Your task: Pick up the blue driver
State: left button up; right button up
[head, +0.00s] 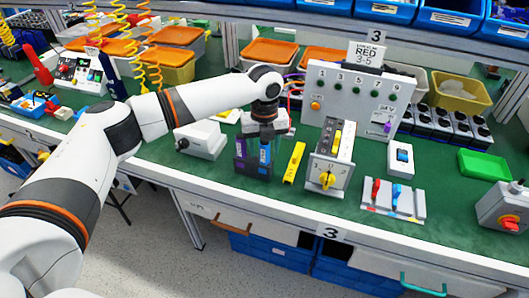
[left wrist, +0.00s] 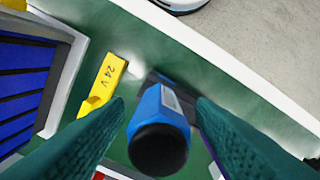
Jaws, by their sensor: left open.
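The blue driver (head: 264,153) stands upright in a dark holder (head: 254,171) on the green bench. In the left wrist view the blue driver (left wrist: 158,125) shows its blue body and round black end, close to the camera. My left gripper (head: 264,140) is above and around the top of the driver, pointing down. In the left wrist view its two green-padded fingers (left wrist: 160,103) are open, one on each side of the driver, with gaps visible. A purple item (head: 240,148) stands in the holder beside the blue driver. My right gripper is not in view.
A yellow 24V piece (head: 294,162) lies just right of the holder; it also shows in the left wrist view (left wrist: 103,85). The rotary switch box (head: 331,160) with a yellow knob stands further right. A grey-white box (head: 201,139) is to the left. The bench front edge is close.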

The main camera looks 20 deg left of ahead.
pick_arm(q)
jog(key=shift+f, duration=0.1)
jog(key=shift+c, duration=0.4)
jog(key=c, duration=1)
notch_tip(320, 180, up, 10)
jog(key=shift+r, duration=0.1)
jog(key=o, duration=0.4)
jog(key=shift+c, duration=0.2)
grip_shut()
jog(key=shift+r+p, duration=1)
jog(key=shift+p, duration=0.2)
jog(key=shift+r+p, duration=2.7)
jog(key=shift+p, duration=0.8)
